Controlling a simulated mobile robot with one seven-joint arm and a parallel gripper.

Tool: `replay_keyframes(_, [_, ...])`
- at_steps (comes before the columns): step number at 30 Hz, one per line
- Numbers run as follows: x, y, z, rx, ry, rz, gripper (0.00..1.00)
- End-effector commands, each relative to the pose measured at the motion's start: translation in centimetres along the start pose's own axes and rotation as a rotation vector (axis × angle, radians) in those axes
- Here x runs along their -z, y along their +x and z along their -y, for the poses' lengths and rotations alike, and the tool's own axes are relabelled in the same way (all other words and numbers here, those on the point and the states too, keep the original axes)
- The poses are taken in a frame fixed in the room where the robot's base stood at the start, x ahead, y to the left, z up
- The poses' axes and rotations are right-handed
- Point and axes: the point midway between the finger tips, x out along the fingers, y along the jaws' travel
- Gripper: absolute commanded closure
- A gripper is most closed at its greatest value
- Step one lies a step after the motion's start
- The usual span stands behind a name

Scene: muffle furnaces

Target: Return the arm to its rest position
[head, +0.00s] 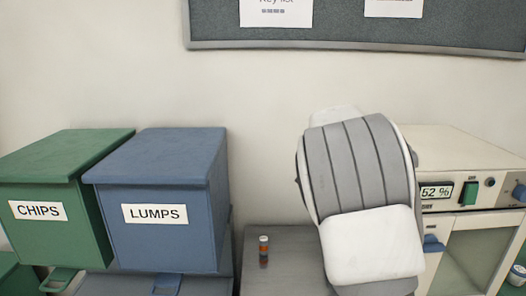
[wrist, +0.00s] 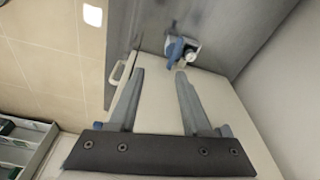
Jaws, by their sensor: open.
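My arm (head: 362,190) stands in front of the furnace in the head view, and its bulky grey and white links hide part of it. My gripper (wrist: 160,73) shows in the wrist view with its two grey fingers spread apart and nothing between them. It is not visible in the head view. The cream furnace (head: 455,146) has a display reading 52 %, a green switch and a blue knob. In the wrist view, a cream surface (wrist: 156,105) lies behind the fingers, and a blue and white object (wrist: 180,50) sits just beyond the fingertips.
A green CHIPS bin (head: 60,170) and a blue LUMPS bin (head: 165,190) stand at left. A small orange-brown vial (head: 263,246) stands on the grey bench (head: 283,240) between the bins and my arm. A notice board (head: 350,28) hangs above. Tiled floor (wrist: 50,60) shows at left in the wrist view.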

Motion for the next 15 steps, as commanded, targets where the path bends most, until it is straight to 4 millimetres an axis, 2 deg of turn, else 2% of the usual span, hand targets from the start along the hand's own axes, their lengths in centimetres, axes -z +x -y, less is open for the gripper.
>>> replay_keyframes(1, [0.0, -0.9, -1.2, 0.022, -0.036, 0.029, 0.51])
replay_keyframes(8, [-1.1, -4.1, -6.1, 0.124, -0.241, 0.106, 0.51])
replay_keyframes(15, [-3.1, -6.9, -11.5, 0.244, -0.481, 0.122, 0.51])
